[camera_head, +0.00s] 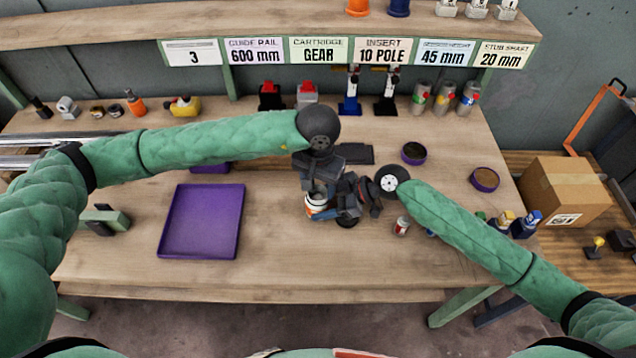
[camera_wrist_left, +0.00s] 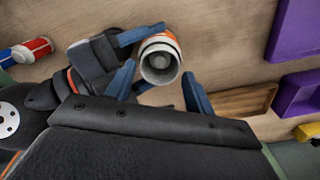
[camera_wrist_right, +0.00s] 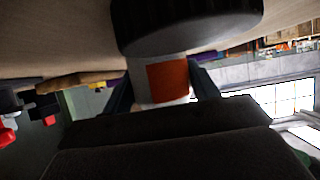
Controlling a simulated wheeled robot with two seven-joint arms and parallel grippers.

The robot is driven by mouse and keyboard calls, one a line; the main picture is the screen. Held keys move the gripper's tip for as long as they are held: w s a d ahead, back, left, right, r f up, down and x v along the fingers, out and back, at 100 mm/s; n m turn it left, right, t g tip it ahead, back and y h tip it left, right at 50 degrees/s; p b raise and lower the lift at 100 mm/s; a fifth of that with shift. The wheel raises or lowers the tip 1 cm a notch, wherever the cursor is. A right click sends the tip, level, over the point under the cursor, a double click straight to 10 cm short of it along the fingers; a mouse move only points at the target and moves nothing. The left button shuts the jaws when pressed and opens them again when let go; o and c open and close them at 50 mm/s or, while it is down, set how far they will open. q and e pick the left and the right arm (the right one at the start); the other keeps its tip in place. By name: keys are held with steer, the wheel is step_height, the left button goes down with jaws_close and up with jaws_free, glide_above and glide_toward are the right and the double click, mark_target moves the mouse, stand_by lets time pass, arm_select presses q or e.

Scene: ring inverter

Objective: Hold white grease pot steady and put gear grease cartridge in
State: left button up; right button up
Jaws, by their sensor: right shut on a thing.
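The white grease pot (camera_head: 316,200), with an orange band, is near the middle of the table. My right gripper (camera_wrist_right: 159,88) is shut on the pot's side. The left wrist view looks into the pot's mouth (camera_wrist_left: 160,60), where a grey round form shows; I cannot tell whether it is a cartridge. My left gripper (camera_wrist_left: 158,90) is above the pot, its blue fingers apart with nothing gripped between them. A small white and red can (camera_head: 402,226) is right of the grippers. I cannot tell which item is the gear grease cartridge.
A purple tray (camera_head: 203,256) is at left, mostly empty. Several labelled cylinders (camera_head: 444,97) stand at the back right. Two round purple-rimmed dishes (camera_head: 484,180) are at right. A cardboard box (camera_head: 563,190) stands beyond the table. Bare table lies in front of the grippers.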

mark_target(318, 197)
arm_select(q)
step_height(318, 197, up, 12)
stand_by(0.7)
stand_by(0.4)
arm_select(e)
steer(key=o, duration=0.8)
steer(key=shift+o, duration=0.2)
steer(key=v, duration=1.2)
